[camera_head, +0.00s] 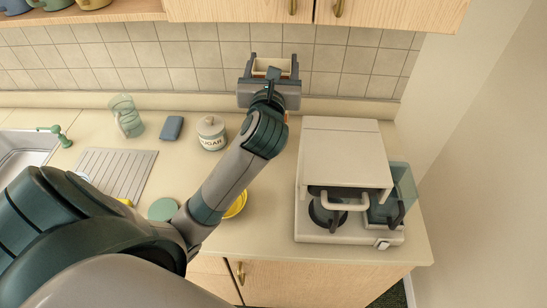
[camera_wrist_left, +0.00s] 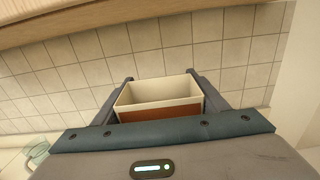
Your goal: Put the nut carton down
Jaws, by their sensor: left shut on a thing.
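The nut carton (camera_wrist_left: 160,95) is an open-topped box, cream inside with a brown-red side, seen from above in the left wrist view. My left gripper (camera_head: 272,66) is shut on it, with one finger on each side. In the head view the carton (camera_head: 271,68) shows only in part between the fingers, in front of the tiled wall at the back of the counter. My gripper and wrist hide the rest of it. I cannot tell how high it is above the counter. My right gripper is not in view.
A coffee machine (camera_head: 343,160) stands to the right. A sugar jar (camera_head: 211,134), a blue sponge (camera_head: 172,128) and a glass jug (camera_head: 126,116) stand to the left. A yellow bowl (camera_head: 236,206) is partly behind my arm. Wall cupboards (camera_head: 390,14) hang above.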

